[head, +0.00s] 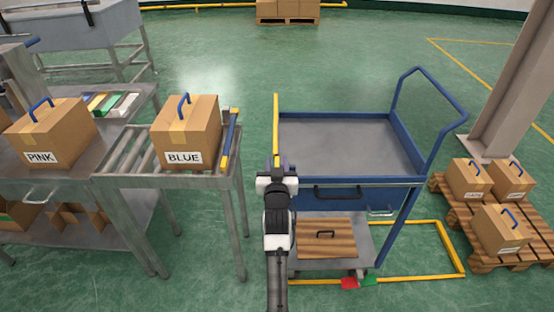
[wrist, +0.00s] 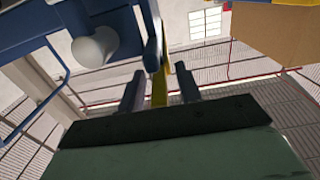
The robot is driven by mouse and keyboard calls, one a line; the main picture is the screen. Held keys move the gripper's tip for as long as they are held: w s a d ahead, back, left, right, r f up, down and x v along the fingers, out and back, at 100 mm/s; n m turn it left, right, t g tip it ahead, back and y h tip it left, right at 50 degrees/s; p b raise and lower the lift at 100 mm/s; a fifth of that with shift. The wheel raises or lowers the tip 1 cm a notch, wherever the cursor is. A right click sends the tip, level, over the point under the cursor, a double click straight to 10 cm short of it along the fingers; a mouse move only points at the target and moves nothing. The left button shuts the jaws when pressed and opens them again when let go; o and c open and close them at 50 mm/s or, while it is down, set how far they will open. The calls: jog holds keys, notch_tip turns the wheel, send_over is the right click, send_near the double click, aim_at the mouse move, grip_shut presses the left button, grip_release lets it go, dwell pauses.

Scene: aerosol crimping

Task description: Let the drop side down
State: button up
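A blue cart (head: 350,143) with a grey deck stands right of centre in the head view. A yellow strip (head: 276,125) stands along its left side, which I take for the drop side's edge; it looks upright. My gripper (head: 283,164) is at that side's near corner. In the wrist view, my gripper's two fingers (wrist: 159,92) are apart, with a yellow strip (wrist: 160,88) showing between them and a gap on each side. A blue bar (wrist: 152,40) and a white-grey round part (wrist: 95,46) are beyond the fingers. My arm hides part of the corner.
A roller conveyor (head: 128,150) with a box labelled BLUE (head: 187,133) stands left, with a blue-and-yellow end piece (head: 232,140). A box labelled PINK (head: 53,133) is further left. A pallet (head: 480,262) of boxes and a pillar (head: 510,90) are right. Floor shows between conveyor and cart.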

jog(key=shift+w, duration=0.35)
jog(key=shift+c, duration=0.3)
grip_shut()
jog(key=shift+a, duration=0.1)
